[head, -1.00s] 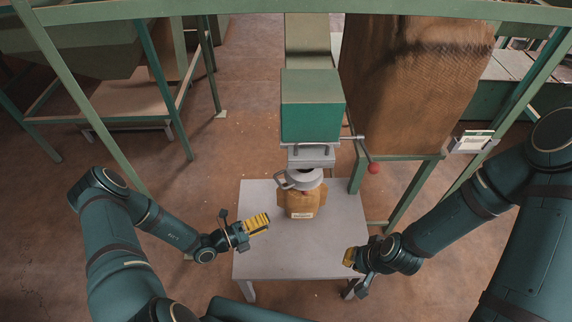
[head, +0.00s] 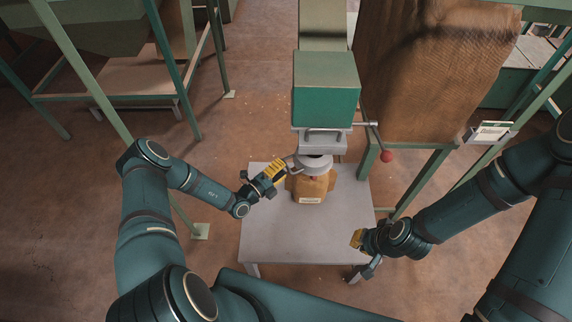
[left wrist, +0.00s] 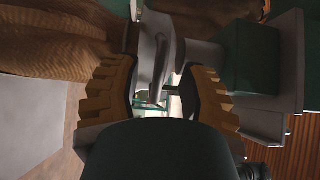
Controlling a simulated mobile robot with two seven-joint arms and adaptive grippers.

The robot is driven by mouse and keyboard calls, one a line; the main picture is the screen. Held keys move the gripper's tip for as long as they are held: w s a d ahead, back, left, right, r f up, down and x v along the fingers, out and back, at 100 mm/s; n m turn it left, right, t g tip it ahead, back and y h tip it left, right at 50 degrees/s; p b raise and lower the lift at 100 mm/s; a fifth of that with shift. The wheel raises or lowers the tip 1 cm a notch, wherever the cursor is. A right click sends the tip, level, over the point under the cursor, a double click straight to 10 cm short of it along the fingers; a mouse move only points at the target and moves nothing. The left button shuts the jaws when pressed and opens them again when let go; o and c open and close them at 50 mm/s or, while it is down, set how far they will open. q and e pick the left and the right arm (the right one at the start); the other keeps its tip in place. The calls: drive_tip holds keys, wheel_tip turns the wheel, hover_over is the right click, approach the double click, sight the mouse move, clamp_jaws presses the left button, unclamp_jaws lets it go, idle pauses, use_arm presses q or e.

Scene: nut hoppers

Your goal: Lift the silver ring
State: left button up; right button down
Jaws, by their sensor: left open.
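The silver ring (head: 315,163) sits at the hopper's spout, around the top of a small brown sack (head: 313,186). A handle (head: 291,161) sticks out from its left side. My left gripper (head: 278,170) is open beside the ring, at its left, close to the handle. In the left wrist view the ring (left wrist: 153,45) shows beyond the open jaws (left wrist: 158,92), with a grey part of it lying between the fingers. I cannot tell whether the fingers touch it. My right gripper (head: 357,239) hangs by the table's right edge, away from the ring; its jaw opening is unclear.
The sack stands on a grey table (head: 270,235), whose front is clear. A large brown sack (head: 430,70) and green frame posts stand behind right.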

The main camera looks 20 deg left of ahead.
use_arm(q)
drive_tip(key=shift+x, duration=1.3)
clamp_jaws()
wheel_tip(320, 180, up, 8)
drive_tip(key=p, duration=0.5)
drive_tip(key=shift+w, duration=0.1)
drive_tip(key=shift+r, duration=0.1)
unclamp_jaws()
drive_tip(key=shift+a, duration=0.1)
